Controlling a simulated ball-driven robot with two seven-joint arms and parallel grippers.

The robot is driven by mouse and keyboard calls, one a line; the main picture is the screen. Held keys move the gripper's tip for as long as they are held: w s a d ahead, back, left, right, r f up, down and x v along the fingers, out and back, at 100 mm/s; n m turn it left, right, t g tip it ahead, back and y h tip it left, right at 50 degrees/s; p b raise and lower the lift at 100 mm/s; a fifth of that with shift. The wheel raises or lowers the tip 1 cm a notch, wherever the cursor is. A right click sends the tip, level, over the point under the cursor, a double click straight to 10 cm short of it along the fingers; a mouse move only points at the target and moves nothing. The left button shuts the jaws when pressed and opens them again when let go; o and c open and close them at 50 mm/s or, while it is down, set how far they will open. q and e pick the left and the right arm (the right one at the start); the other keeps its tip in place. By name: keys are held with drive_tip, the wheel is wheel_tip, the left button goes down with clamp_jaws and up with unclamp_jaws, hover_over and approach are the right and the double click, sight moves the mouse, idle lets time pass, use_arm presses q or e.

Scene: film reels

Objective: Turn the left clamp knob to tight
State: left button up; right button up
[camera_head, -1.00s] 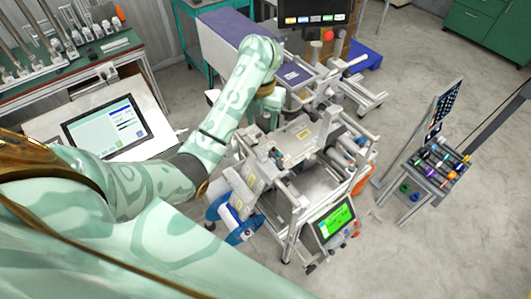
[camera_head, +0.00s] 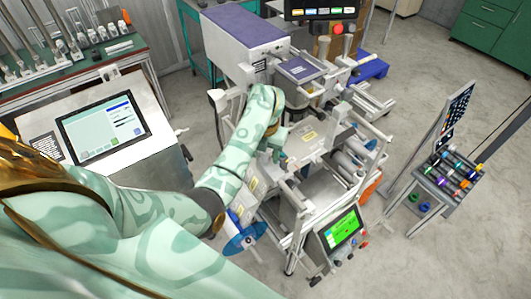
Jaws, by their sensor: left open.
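My left arm reaches in from the left over the film machine (camera_head: 315,150). My left gripper (camera_head: 280,152) points down at the left end of the machine's grey top plate and is open. A small bluish part shows just under its fingertips. The left clamp knob cannot be made out clearly; the gripper and wrist cover that spot. I cannot tell whether the fingers touch anything. My right gripper is not in view.
A blue reel (camera_head: 243,240) sits at the machine's lower left, close to my forearm. A green-lit panel (camera_head: 341,229) stands at its front. A touchscreen console (camera_head: 104,126) is at left. A small cart with coloured rolls (camera_head: 450,172) stands at right, with open floor between.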

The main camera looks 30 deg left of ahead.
use_arm(q)
drive_tip(key=shift+c, duration=0.3)
drive_tip(key=c, duration=0.9)
drive_tip(key=shift+c, duration=0.2)
